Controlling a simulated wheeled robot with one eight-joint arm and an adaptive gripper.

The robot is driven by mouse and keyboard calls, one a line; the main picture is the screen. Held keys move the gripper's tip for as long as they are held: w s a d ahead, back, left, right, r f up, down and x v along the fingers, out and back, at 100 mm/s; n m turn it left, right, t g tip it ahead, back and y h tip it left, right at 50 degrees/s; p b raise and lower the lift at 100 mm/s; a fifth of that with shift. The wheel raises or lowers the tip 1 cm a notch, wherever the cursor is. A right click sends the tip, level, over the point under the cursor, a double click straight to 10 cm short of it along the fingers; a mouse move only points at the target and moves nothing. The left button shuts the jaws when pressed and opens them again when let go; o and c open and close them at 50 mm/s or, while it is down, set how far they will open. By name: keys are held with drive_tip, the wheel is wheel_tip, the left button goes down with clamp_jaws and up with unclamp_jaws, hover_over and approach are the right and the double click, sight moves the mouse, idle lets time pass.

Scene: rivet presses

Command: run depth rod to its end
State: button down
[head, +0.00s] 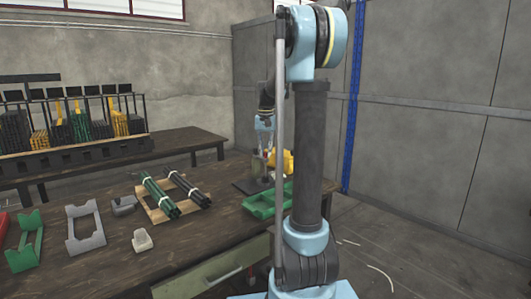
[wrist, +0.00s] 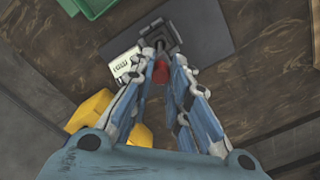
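The press (wrist: 172,36) is a dark grey block on a dark flat plate (wrist: 218,22). A short dark rod (wrist: 160,48) with a red end (wrist: 160,73) points from it toward the wrist camera. I take this to be the depth rod. My gripper (wrist: 162,58) has its two fingers on either side of the red end, with little gap. I cannot tell whether they touch it. In the head view my gripper (head: 265,143) is just above the press (head: 259,166), small and partly hidden by my arm.
A white labelled block (wrist: 124,66) sits beside the press. A yellow bin (head: 289,161) and a green tray (head: 262,205) are close by. Bundled rods (head: 158,194), a grey bracket (head: 85,229) and a green bracket (head: 26,243) lie on the bench. A rack (head: 80,150) stands behind.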

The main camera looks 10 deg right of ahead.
drive_tip(key=shift+r, duration=0.1)
drive_tip(key=shift+w+r, duration=0.1)
drive_tip(key=shift+r, duration=1.1)
drive_tip(key=c, duration=1.5)
unclamp_jaws()
wheel_tip(320, 180, up, 12)
drive_tip(key=shift+f, duration=0.1)
